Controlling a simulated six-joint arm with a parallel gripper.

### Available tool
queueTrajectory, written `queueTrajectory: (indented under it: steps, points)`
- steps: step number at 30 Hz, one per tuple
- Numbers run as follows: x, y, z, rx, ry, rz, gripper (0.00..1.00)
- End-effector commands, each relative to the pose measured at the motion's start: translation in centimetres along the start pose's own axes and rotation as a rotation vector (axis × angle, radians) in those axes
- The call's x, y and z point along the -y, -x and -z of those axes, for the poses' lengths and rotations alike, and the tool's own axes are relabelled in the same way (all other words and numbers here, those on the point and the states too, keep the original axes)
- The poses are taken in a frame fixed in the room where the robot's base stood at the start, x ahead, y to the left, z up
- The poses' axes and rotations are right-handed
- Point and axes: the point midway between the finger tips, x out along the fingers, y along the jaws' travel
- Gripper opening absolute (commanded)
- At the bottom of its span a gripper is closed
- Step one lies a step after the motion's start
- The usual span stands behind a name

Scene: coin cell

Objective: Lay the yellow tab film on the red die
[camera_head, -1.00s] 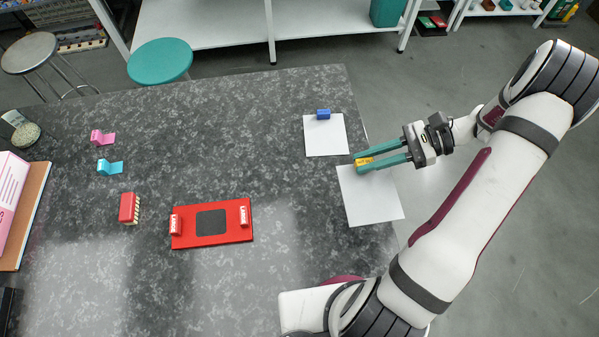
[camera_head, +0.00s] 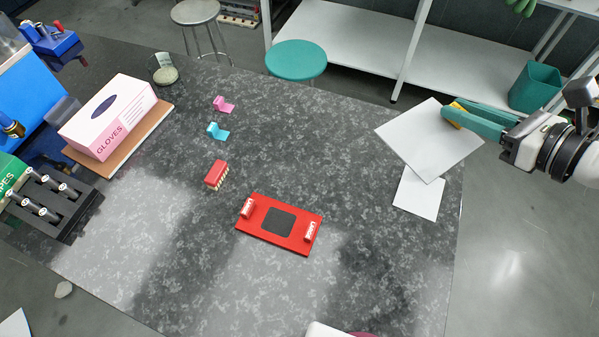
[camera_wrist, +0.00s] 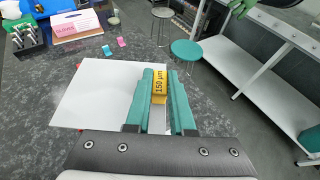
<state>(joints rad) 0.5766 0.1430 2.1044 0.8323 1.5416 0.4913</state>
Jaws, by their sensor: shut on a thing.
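The yellow tab (camera_head: 453,115) is between the fingers of my gripper (camera_head: 462,116), at the upper right of the head view. Its white film (camera_head: 425,137) spreads from it, apparently above the table. In the wrist view the tab (camera_wrist: 159,86) reads "150 µm", and the film (camera_wrist: 95,93) extends to the left of the fingers. The red die (camera_head: 264,237) lies flat on the table, left of and nearer than the gripper. It has a dark square pad (camera_head: 279,221) between two red labelled blocks.
A second white film (camera_head: 417,196) lies on the table, partly covered from view by the held film; its blue tab is hidden. A glove box (camera_head: 108,116) is farther left.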

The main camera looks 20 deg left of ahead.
Motion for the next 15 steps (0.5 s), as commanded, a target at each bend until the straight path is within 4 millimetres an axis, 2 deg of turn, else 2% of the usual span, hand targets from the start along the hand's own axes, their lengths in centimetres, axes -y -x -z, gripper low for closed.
queueTrajectory:
  steps: [11, 13, 15]
  points:
    - [0.0, 0.0, 0.0, 0.0, 0.001, -0.002, 0.0]
    - [-0.2, -0.5, 0.2, -0.001, 0.003, -0.013, 0.0]
    - [-0.7, -1.9, 0.5, -0.001, 0.014, -0.044, 0.0]
